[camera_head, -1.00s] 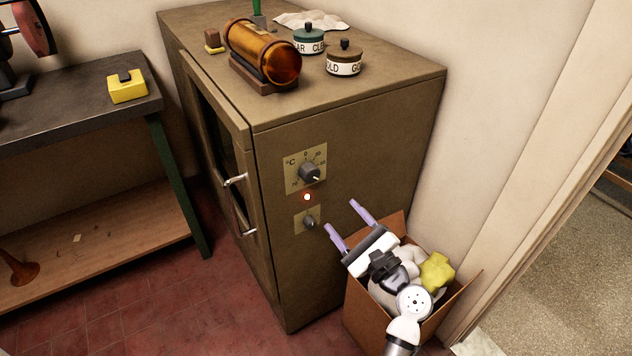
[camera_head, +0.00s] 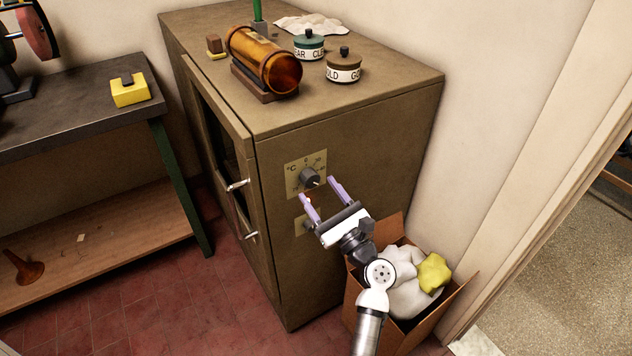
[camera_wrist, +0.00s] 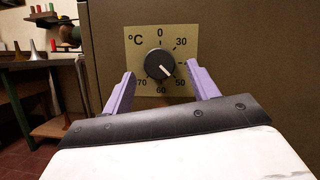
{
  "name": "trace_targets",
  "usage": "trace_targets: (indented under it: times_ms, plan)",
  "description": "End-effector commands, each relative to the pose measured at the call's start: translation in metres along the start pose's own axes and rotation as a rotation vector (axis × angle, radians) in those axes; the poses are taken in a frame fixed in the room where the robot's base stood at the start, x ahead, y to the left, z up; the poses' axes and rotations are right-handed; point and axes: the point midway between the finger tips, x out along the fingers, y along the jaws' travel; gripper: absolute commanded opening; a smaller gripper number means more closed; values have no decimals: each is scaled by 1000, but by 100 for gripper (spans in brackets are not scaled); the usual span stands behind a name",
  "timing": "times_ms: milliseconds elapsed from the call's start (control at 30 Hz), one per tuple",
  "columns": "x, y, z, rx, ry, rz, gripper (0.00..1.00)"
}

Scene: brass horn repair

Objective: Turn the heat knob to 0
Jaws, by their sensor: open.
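The heat knob (camera_head: 309,178) is a dark round dial on a brass-coloured °C plate on the front of the brown cabinet (camera_head: 366,150). The smaller lower knob is mostly hidden behind a finger.
A cardboard box (camera_head: 453,307) with white and yellow rags stands below right of the cabinet. Door handles (camera_head: 238,185) stick out on the cabinet's left side. A workbench (camera_head: 70,125) is at left.

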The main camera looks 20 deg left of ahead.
Motion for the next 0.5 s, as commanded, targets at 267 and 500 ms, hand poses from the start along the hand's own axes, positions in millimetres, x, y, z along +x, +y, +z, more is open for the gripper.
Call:
trace_targets:
  times_ms: [267, 500]
  plan:
    - [24, 0, 0, 0, 1, 1, 59]
    - [24, 0, -1, 0, 1, 1, 59]
